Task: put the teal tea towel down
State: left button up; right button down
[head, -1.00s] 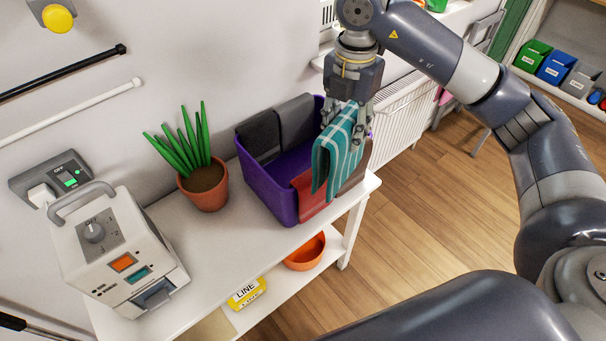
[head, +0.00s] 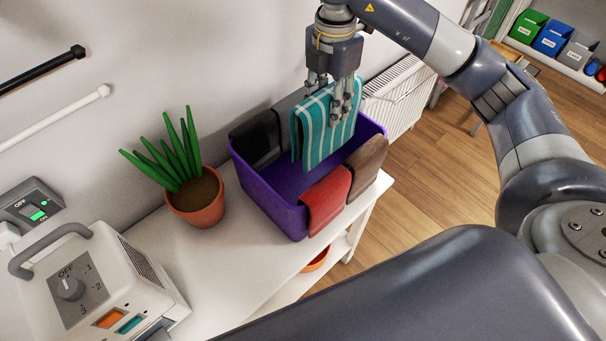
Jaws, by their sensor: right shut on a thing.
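The teal tea towel (head: 322,128) with pale stripes hangs folded from my right gripper (head: 338,97), which is shut on its upper edge. The towel hangs over the purple bin (head: 268,203), in front of the bin's back wall. I cannot tell whether it touches the bin. My left gripper is not in view.
A red cloth (head: 326,200) and a brown cloth (head: 366,166) drape over the bin's front wall. Dark cloths (head: 256,138) hang over its back wall. A potted plant (head: 197,200) and a white appliance (head: 97,283) stand left on the white shelf (head: 235,262). A radiator (head: 400,100) is beyond.

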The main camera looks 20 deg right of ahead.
jog(key=b, duration=0.6)
send_over(323, 160)
jog(key=w+d, duration=0.2)
jog(key=w, duration=0.1)
jog(key=f, duration=0.8)
jog(key=shift+w+f, duration=0.2)
jog(key=shift+f, duration=0.1)
notch_tip(323, 160, down, 11)
jog(key=shift+r+p, duration=0.2)
jog(key=shift+p, duration=0.65)
jog(key=c, duration=1.3)
grip_release()
